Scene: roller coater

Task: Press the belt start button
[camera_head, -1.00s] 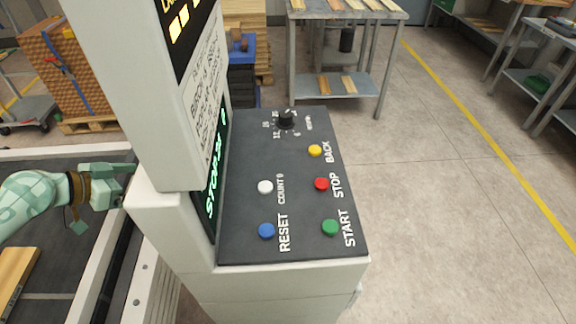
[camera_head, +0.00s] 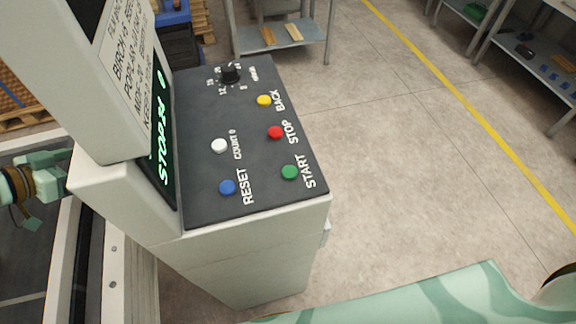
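The green START button (camera_head: 289,172) sits at the near right corner of the dark sloped control panel (camera_head: 252,208). The red STOP button (camera_head: 275,133) and yellow BACK button (camera_head: 264,100) lie beyond it, and the blue RESET button (camera_head: 228,187) is to its left. The green-lit display (camera_head: 163,130) reads STOPPED, partly cut off. My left gripper (camera_head: 62,172) is at the left edge beside the white console housing, away from the buttons; its finger gap cannot be made out. A pale green part of my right arm shows at the bottom right; its gripper is out of view.
A white COUNT 0 button (camera_head: 220,146) and a black dial (camera_head: 229,74) are also on the panel. The white upright housing (camera_head: 75,75) stands left of the panel. Open concrete floor (camera_head: 420,180) lies to the right, with shelves (camera_head: 540,80) beyond a yellow line.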

